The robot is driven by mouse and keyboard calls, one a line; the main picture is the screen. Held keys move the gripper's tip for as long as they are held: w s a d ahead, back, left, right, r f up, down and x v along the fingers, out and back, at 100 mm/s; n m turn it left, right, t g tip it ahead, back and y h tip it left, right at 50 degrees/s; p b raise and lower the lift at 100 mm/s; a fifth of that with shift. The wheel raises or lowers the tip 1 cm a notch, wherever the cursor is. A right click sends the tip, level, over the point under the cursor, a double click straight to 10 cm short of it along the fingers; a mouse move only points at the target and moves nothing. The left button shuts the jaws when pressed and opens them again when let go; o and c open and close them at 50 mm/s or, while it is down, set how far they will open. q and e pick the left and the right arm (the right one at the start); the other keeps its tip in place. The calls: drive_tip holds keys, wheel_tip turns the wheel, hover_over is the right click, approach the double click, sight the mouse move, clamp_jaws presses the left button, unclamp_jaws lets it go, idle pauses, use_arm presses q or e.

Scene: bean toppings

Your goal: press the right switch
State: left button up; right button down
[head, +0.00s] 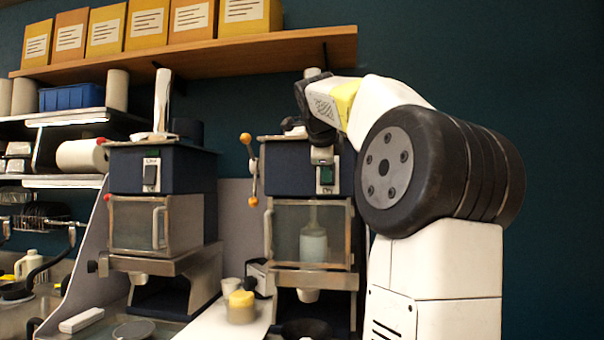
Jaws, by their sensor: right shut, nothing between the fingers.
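The right switch (326,178) is a small plate with a dark rocker on the front of the right dark-blue machine (288,172). My right gripper (322,152) points down in front of that machine, shut and empty. Its tips are just above the switch and overlap its upper edge in the picture. I cannot tell whether they touch it. The left machine (190,172) has a similar switch (152,174), with nothing in front of it. My left gripper is not in view.
A wooden shelf (230,52) with several yellow and orange boxes runs above the machines. An orange-knobbed lever (251,170) stands at the right machine's left side. A yellow-topped jar (241,306) is on the white counter below. My right arm fills the right side.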

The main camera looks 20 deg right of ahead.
drive_tip(key=shift+w+d+f, duration=0.1)
idle(0.3)
drive_tip(key=shift+r, duration=0.85)
